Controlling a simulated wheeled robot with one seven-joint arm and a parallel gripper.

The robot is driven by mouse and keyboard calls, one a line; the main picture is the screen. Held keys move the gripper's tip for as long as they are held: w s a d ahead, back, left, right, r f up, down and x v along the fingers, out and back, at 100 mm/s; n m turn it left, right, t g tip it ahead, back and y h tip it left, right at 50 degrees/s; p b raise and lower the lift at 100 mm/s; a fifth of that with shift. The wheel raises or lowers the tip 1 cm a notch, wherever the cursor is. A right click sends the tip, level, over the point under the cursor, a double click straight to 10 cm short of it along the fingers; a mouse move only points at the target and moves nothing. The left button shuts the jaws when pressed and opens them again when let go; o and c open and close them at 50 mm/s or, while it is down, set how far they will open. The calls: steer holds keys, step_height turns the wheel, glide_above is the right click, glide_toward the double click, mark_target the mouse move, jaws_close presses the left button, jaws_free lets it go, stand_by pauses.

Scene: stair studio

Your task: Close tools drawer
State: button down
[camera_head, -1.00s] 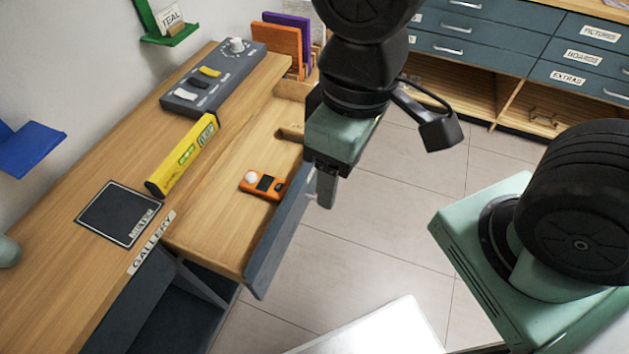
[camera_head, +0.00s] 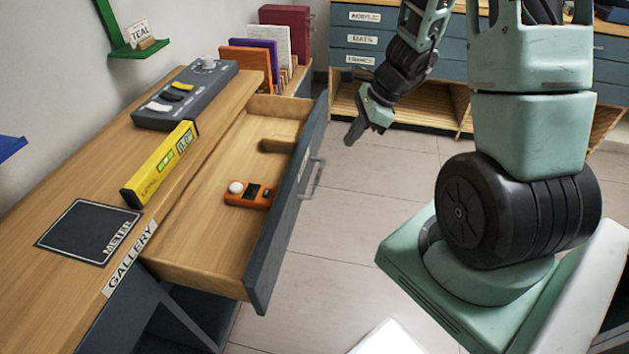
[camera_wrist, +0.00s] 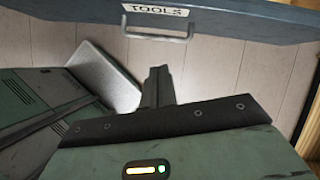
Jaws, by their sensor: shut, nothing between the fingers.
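The tools drawer (camera_head: 285,210) stands pulled out from the wooden bench, with its blue-grey front facing right. An orange meter with a white dome (camera_head: 248,194) lies inside it. The drawer's metal handle (camera_head: 311,179) is on the outer face. In the wrist view the front with its TOOLS label (camera_wrist: 160,10) and the handle (camera_wrist: 157,35) cross the top. My gripper (camera_head: 354,133) is shut and empty, in the air to the right of the drawer front and apart from it. In the wrist view the fingers (camera_wrist: 158,84) point toward the handle, with a gap between.
The bench top (camera_head: 70,290) holds a yellow level (camera_head: 160,163), a switch panel (camera_head: 184,95) and a dark METER mat (camera_head: 88,231). A blue drawer cabinet (camera_head: 350,40) stands at the back. Tiled floor (camera_head: 330,250) is free right of the drawer.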

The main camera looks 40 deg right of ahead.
steer(key=s+d+f+m, duration=0.1)
steer(key=d+f+m, duration=0.2)
steer(key=d, duration=0.1)
steer(key=w+a+f+h+b, duration=0.1)
steer(key=w+a+f+b, duration=0.1)
steer(key=w+a+f, duration=0.2)
steer(key=shift+w+a+f+m+t+b, duration=0.35)
steer(key=shift+w+f, duration=0.8)
steer(key=shift+f, duration=1.05)
